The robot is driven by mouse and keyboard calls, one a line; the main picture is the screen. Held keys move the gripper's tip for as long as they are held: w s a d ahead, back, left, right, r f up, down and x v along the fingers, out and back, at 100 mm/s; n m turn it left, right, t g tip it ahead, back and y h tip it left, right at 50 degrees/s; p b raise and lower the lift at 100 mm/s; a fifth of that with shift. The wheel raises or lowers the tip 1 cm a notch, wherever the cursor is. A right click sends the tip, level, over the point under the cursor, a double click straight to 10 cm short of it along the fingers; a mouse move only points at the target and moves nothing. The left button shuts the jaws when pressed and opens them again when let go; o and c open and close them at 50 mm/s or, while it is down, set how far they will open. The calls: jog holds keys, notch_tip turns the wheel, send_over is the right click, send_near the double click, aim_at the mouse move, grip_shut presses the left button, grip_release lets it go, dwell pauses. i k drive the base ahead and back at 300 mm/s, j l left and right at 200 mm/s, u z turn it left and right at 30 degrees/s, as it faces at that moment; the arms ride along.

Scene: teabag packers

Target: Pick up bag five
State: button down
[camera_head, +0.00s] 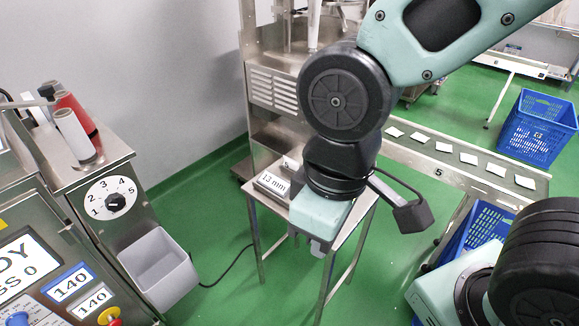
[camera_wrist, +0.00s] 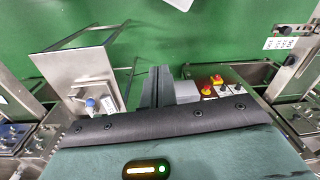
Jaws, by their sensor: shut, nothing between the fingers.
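Several small white bags lie in a row on a metal conveyor (camera_head: 400,152) at the right of the head view. The rail beneath them carries a "5" label (camera_head: 439,172). I cannot tell which bag is bag five; one bag (camera_head: 495,170) lies toward the near right end of the row. My gripper (camera_head: 318,248) points down, left of the conveyor and well apart from the bags, in front of a small metal table. In the wrist view its fingers (camera_wrist: 157,86) are together with nothing between them. No bag is clearly seen there.
A machine with a dial (camera_head: 112,201) and a grey bin (camera_head: 162,270) stands at the left. A machine with a "13 mm" block (camera_head: 272,184) stands behind my gripper. A blue crate (camera_head: 538,128) stands on the floor beyond the conveyor. Green floor lies open between the machines.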

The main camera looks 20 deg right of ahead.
aim_at(293, 165)
jog(key=i+l+u, duration=0.3)
jog(key=l+u, duration=0.3)
jog(key=i+l+u, duration=0.15)
jog(key=l+u, duration=0.15)
jog(key=l, duration=0.25)
